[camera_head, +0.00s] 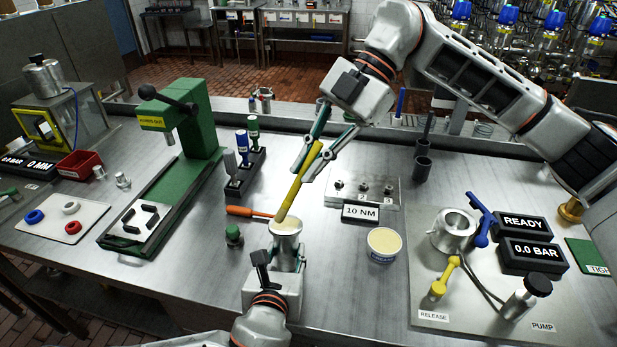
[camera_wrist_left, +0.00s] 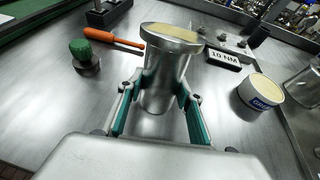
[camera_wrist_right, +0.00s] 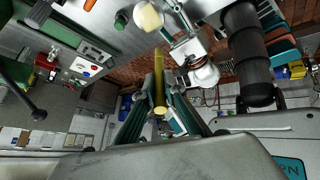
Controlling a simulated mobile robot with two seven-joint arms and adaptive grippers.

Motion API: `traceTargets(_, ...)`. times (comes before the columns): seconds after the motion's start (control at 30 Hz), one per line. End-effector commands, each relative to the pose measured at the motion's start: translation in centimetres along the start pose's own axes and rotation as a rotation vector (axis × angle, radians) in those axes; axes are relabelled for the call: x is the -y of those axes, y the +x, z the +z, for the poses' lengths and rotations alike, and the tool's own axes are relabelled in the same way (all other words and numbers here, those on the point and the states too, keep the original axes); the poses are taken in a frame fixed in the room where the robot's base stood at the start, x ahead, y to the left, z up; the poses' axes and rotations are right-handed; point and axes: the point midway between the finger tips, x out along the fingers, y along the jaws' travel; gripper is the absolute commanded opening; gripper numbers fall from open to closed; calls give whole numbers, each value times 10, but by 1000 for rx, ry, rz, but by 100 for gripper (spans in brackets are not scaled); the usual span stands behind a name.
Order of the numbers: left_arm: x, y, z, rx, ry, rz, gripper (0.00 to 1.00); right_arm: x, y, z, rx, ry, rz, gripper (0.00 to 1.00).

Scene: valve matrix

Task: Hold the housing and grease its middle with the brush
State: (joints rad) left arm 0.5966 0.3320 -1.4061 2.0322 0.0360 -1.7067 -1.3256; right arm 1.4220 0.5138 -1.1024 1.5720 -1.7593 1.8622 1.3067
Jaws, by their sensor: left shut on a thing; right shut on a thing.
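The housing (camera_head: 287,251) is a grey metal cylinder with a wide rim and a cream-coloured top face. It stands upright, and in the left wrist view the housing (camera_wrist_left: 166,80) sits between both fingers. My left gripper (camera_head: 274,268) is shut on it from the near side. My right gripper (camera_head: 318,156) is shut on the brush (camera_head: 297,182), a yellow stick tilted down to the left. The brush's lower end meets the housing's far rim in the head view; I cannot tell whether they touch. The right wrist view shows the brush (camera_wrist_right: 159,92) between the fingers.
An open grease tub (camera_head: 384,244) stands right of the housing. An orange-handled screwdriver (camera_head: 248,212) and a green-topped knob (camera_head: 234,236) lie close on the left. The 10 NM display (camera_head: 360,212) is behind the tub. The pump plate (camera_head: 430,290) fills the right. A green press (camera_head: 185,130) stands left.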

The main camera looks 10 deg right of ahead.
Motion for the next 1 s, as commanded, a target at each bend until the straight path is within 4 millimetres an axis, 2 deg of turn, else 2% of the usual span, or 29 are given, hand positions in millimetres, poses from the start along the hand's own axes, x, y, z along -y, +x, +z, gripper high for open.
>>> traceTargets(0.03, 0, 0, -7, -14, 2, -2, 4, -1, -4, -3, 0, -1, 0, 0)
traceTargets(0.33, -1, 1, -8, -16, 3, 0, 4, -6, -22, -18, -1, 0, -2, 0)
traceTargets(0.87, -2, 2, -9, -17, 5, 4, 4, -6, -24, -20, -3, 0, -3, 0)
traceTargets(0.9, -2, 2, -9, -17, 5, 4, 43, -6, -24, -20, -3, 0, -4, 0)
traceTargets(0.97, -2, 2, -9, -16, 5, 4, 55, -6, -24, -20, -3, 0, -4, 0)
traceTargets(1.0, -2, 2, -8, -14, 4, 4, 55, -6, -24, -20, -3, 0, -4, 0)
